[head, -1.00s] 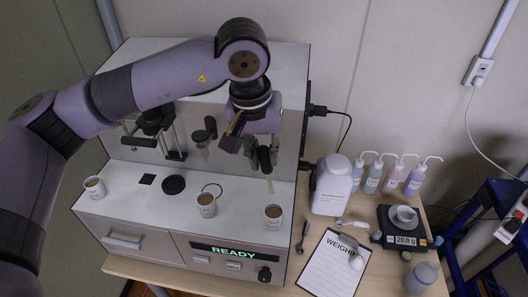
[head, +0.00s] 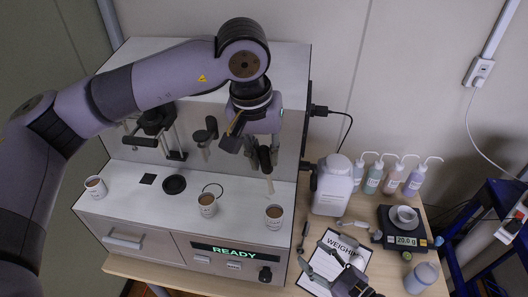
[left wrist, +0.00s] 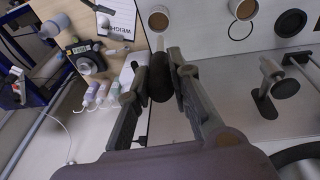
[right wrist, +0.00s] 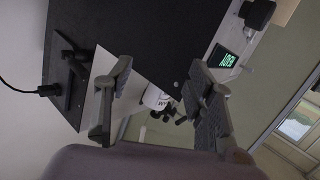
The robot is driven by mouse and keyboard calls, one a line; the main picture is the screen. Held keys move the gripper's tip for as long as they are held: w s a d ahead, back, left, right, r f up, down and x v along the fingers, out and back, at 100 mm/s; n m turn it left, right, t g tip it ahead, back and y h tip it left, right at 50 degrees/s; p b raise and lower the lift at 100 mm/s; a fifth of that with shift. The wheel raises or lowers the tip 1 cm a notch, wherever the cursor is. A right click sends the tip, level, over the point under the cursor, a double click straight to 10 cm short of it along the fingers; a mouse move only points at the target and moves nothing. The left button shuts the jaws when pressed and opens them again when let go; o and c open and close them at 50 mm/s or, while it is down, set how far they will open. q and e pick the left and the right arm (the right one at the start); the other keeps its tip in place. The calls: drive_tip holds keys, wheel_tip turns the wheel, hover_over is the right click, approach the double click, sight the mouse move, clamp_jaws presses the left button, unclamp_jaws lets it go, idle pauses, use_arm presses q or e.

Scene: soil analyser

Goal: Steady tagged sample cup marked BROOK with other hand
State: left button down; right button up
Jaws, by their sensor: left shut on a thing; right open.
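Three white cups with brown contents stand on the analyser's white deck: left (head: 95,187), middle (head: 207,205) and right (head: 274,217). Their labels are too small to read, so I cannot tell which is BROOK. My left gripper (head: 257,152) is shut on a dark rounded handle (left wrist: 160,82); a thin pale probe (head: 270,186) hangs below it, above the right cup. My right gripper (head: 340,272) is open and empty over the clipboard, right of the analyser.
The analyser's display (head: 236,251) reads READY. A white jug (head: 332,188), several wash bottles (head: 392,180) and a scale (head: 405,240) with a white dish stand behind and right.

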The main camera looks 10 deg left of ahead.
drive_tip(key=m+y, duration=0.1)
drive_tip(key=y, duration=0.1)
approach(280, 224)
drive_tip(key=a, duration=0.1)
drive_tip(key=shift+x, duration=5.35)
drive_tip(key=shift+w+d+r, duration=0.2)
drive_tip(key=shift+c, duration=0.6)
drive_tip(key=c, duration=0.8)
drive_tip(key=shift+c, duration=0.9)
